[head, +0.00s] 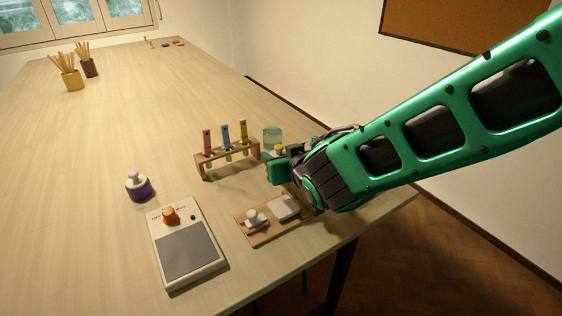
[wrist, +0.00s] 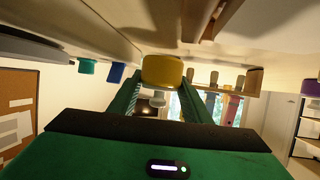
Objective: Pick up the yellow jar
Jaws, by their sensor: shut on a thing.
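The yellow jar (wrist: 162,72) is between the two fingers of my gripper (wrist: 160,96) in the wrist view, with a pale knob towards the camera's lower side. The fingers are shut on it. In the head view my gripper (head: 281,161) is at the right part of the table, just right of the test-tube rack. Only a small part of the yellow jar (head: 280,148) shows there, the rest being hidden by my gripper. I cannot tell whether its base touches the table.
A wooden rack (head: 229,157) with coloured tubes stands left of my gripper, and a pale green glass vessel (head: 272,135) behind it. In front are a wooden board (head: 265,233) with white pieces and a scale-like device (head: 187,250). A purple jar (head: 138,187) stands left.

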